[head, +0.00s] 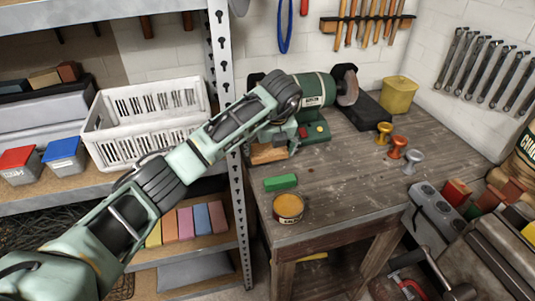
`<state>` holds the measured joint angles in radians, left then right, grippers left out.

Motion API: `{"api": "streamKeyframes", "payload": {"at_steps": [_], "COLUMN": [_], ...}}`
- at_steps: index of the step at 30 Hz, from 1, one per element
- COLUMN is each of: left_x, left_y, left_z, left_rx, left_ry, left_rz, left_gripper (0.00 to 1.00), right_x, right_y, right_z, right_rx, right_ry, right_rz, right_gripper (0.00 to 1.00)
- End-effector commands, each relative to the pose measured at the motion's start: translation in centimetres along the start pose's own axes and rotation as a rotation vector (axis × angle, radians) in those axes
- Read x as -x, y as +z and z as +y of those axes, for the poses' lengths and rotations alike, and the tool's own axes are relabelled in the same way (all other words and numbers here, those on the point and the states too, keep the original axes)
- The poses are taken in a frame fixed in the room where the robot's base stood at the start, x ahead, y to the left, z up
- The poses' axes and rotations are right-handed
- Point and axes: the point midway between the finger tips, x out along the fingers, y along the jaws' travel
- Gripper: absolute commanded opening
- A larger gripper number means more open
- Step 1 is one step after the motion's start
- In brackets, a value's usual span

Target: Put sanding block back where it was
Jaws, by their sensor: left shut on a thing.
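My left gripper (280,136) reaches over the back left corner of the wooden workbench (345,180), in front of the green bench grinder (311,90). It is shut on a tan-brown block (268,153), which looks like the sanding block. The gripper partly hides the block, and I cannot tell whether it touches the bench. A green block (280,183) lies on the bench just in front of it. My right gripper is not in view.
A round orange tin (288,207) stands near the bench's front left edge. Several spools and a yellow container (398,94) stand farther right. The metal shelf post (239,225) is close by my left arm. A white basket (143,120) sits on the shelf. The bench's middle is clear.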

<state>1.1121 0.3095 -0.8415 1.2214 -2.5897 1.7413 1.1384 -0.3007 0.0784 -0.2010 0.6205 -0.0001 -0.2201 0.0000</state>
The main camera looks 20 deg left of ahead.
Motion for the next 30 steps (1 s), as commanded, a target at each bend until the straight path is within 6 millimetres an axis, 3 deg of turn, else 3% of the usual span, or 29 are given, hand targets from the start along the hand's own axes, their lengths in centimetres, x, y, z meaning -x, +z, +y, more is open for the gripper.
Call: {"api": "streamKeyframes", "payload": {"at_steps": [12, 21, 22, 25, 30], "left_x": [-3.9, -4.2, -4.3, -4.2, -4.2], "left_y": [-1.4, -1.4, -1.5, -1.4, -1.4], "left_z": [0.2, 0.2, 0.2, 0.2, 0.2], "left_rx": [-0.002, -0.001, -0.001, -0.001, -0.001], "left_ry": [0.0, -0.001, -0.001, -0.001, -0.001], "left_rz": [0.002, -0.001, -0.001, -0.001, -0.001], "left_gripper": [0.61, 0.61, 0.86, 0.93, 0.93], "right_x": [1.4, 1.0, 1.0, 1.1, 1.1], "right_y": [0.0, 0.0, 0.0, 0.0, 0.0], "right_z": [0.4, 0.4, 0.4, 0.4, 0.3], "right_rx": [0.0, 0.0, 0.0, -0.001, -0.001], "right_ry": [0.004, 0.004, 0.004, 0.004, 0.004], "right_rz": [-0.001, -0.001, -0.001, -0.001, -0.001], "right_gripper": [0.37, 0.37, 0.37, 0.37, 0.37]}}
